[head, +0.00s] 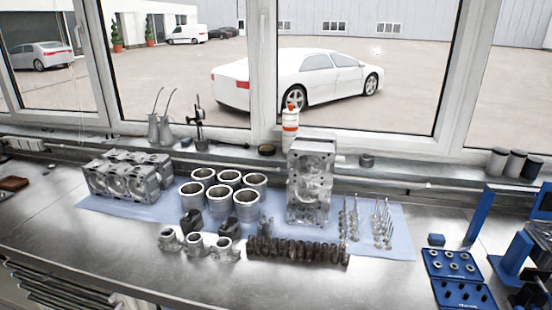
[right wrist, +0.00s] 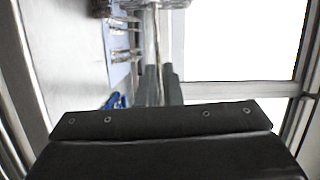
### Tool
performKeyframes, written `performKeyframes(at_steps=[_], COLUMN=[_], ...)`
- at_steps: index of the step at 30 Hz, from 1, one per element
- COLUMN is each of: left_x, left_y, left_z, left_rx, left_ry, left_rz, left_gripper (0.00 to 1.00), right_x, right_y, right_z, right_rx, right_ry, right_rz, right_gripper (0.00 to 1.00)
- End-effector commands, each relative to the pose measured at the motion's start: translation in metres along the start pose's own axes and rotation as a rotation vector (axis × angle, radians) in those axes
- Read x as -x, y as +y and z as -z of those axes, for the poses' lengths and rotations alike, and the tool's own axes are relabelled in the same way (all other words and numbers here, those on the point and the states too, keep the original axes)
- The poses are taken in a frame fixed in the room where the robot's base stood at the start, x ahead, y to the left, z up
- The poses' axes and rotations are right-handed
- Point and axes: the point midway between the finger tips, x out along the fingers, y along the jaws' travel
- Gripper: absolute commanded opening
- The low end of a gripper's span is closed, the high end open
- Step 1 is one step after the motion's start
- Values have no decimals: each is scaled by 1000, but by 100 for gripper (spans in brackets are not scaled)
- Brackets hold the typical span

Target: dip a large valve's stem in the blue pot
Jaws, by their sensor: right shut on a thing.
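My right gripper (right wrist: 158,75) shows only in the right wrist view, its two dark fingers shut on the thin bright stem of a valve (right wrist: 156,38). The stem runs up from the fingers to a wide shiny part at the top edge, which is cut off. In the head view, valves stand in two groups, one group (head: 348,220) beside the upright cylinder head and one group (head: 382,225) further right. My left gripper is not in view.
Blue trays (head: 455,265) and a blue stand (head: 480,215) are at right. The left bench front is clear.

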Motion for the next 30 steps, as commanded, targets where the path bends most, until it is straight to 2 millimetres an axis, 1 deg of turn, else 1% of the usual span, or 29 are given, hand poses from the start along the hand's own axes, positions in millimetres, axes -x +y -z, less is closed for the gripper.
performKeyframes(at_steps=[9,11,15,22,30], left_x=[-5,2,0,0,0], left_y=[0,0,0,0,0], left_z=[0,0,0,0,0], left_rx=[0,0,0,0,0], left_ry=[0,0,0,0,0], left_rz=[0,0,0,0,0], left_gripper=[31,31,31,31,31], right_x=[0,0,0,0,0], right_y=[0,-4,-1,-1,-2], right_z=[0,0,0,0,-1], right_rx=[124,209,365,514,915], right_ry=[0,0,0,-1,0], right_rz=[-36,-63,-112,-158,-282], right_gripper=[0,0,0,0,0])
